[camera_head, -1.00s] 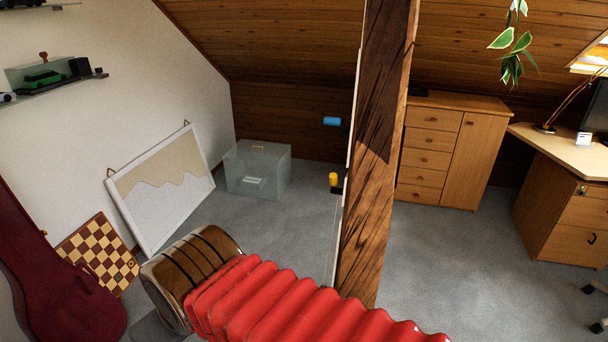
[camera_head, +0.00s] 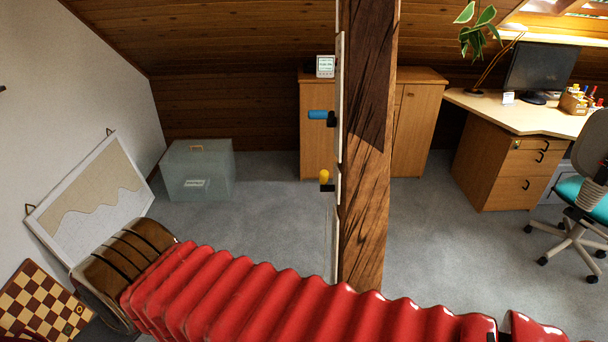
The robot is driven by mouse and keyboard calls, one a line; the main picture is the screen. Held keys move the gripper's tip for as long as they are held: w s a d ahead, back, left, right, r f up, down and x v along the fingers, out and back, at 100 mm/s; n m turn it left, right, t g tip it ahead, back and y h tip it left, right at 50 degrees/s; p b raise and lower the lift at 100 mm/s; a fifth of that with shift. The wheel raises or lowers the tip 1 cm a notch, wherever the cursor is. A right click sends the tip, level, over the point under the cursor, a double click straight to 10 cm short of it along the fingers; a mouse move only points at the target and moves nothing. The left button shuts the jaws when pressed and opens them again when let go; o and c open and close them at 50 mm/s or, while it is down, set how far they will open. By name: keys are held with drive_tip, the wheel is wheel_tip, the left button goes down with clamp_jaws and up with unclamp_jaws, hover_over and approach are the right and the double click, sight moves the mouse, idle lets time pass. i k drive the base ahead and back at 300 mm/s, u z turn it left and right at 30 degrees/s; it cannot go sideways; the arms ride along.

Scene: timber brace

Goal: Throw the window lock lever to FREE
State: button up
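An upright timber post (camera_head: 370,160) stands in the middle of the view. A pale strip runs down its left edge. A blue handle (camera_head: 317,115) on a dark mount sticks out to the left from this edge. Below it a yellow knob (camera_head: 324,176) stands upright on a dark mount. I cannot tell which of the two is the window lock lever, and no FREE marking is readable. My gripper is not in view.
A large red ribbed body (camera_head: 270,300) with a brown banded end crosses the foreground before the post's foot; I cannot tell if it is mine. A translucent box (camera_head: 198,170), cabinet (camera_head: 415,120), desk (camera_head: 530,112) and chair (camera_head: 580,215) stand around. Grey floor (camera_head: 430,240) is clear right of the post.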

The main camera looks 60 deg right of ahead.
sight(324, 176)
drive_tip(key=z, duration=0.35)
drive_tip(key=i, duration=1.15)
drive_tip(key=z, duration=0.4)
